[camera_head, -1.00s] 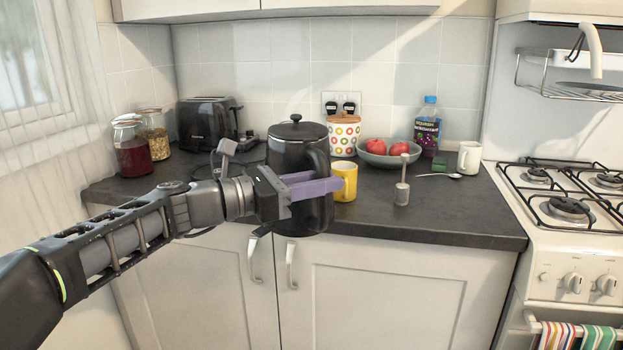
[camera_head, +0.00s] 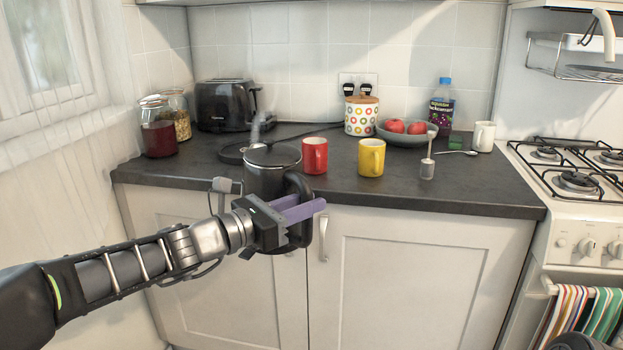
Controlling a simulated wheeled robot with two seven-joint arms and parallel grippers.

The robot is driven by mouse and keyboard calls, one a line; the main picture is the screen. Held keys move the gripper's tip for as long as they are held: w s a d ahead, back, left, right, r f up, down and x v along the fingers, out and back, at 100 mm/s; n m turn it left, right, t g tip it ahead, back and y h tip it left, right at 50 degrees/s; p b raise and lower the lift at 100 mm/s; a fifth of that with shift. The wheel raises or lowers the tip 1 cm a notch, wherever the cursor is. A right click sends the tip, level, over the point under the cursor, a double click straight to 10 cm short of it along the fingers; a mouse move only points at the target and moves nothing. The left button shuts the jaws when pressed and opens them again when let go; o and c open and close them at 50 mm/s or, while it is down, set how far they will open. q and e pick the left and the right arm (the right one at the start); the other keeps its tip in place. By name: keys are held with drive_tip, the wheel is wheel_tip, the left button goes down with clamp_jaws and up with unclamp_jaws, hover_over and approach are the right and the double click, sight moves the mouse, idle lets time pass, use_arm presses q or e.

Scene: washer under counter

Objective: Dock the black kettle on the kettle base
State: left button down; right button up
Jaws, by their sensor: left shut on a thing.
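My left gripper (camera_head: 305,211) is shut on the handle of the black kettle (camera_head: 264,180). The kettle is roughly upright, in front of the counter's front edge, with its lower part below counter-top level and partly hidden by the gripper. The kettle base (camera_head: 232,153) appears as a flat dark disc on the counter behind and left of the kettle, partly hidden by it. A dark cable runs from near it toward the wall sockets. My right gripper does not show.
A red mug (camera_head: 314,156) and a yellow mug (camera_head: 371,158) stand on the counter right of the kettle. A toaster (camera_head: 226,106) and glass jars (camera_head: 158,128) stand behind left. A fruit bowl (camera_head: 403,137) stands at the back. The counter's front right (camera_head: 470,190) is clear.

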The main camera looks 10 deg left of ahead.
use_arm(q)
drive_tip(key=s+a+f+n+t+y, duration=0.1)
drive_tip(key=a+f+n+t+y, duration=0.1)
drive_tip(key=a+f, duration=0.3)
drive_tip(key=s+a+f+n+t+y, duration=0.2)
drive_tip(key=a+f+y, duration=0.3)
drive_tip(key=f, duration=0.7)
drive_tip(key=shift+a+f+n+t, duration=0.3)
drive_tip(key=shift+a+f+n, duration=0.1)
drive_tip(key=shift+a+n, duration=0.35)
